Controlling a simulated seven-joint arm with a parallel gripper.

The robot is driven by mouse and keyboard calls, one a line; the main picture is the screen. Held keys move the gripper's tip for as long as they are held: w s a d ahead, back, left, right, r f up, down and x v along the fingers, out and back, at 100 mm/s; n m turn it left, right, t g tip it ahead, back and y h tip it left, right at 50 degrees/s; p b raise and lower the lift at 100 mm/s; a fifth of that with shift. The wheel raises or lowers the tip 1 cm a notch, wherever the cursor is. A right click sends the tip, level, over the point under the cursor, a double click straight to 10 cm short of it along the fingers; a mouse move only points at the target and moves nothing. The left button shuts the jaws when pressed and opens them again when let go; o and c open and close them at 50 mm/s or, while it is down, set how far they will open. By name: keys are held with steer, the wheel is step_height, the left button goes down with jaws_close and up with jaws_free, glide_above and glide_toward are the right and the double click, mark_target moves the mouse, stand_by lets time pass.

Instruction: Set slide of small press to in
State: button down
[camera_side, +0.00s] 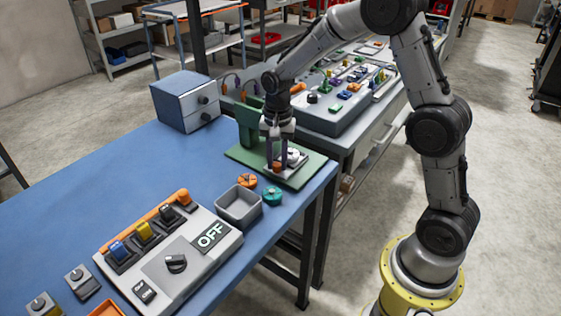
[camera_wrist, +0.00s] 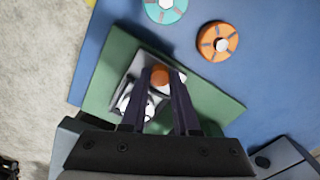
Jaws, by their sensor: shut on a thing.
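The small press (camera_side: 249,123) is green, with an upright column on a flat base plate, near the far right edge of the blue table. Its slide (camera_side: 298,165) is a pale plate on the base, bearing an orange knob and white round parts. My gripper (camera_side: 277,167) points down over the slide, its two dark fingers closed about the orange knob. In the wrist view the orange knob (camera_wrist: 160,76) shows between the fingertips, and the slide (camera_wrist: 118,86) lies beneath. The fingers hide part of the slide, so its exact position along the base is hard to tell.
An orange disc (camera_side: 247,181), a teal disc (camera_side: 272,196) and a grey open box (camera_side: 239,206) stand in front of the press. A switch panel reading OFF (camera_side: 168,250) lies nearer. A blue-grey drawer box (camera_side: 185,101) stands behind, left. The table's left-middle is clear.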

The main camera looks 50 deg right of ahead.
steer(key=shift+r, duration=0.1)
steer(key=c, duration=0.7)
jaws_free()
steer(key=shift+o, duration=0.2)
step_height(320, 180, up, 14)
steer(key=shift+s, duration=0.1)
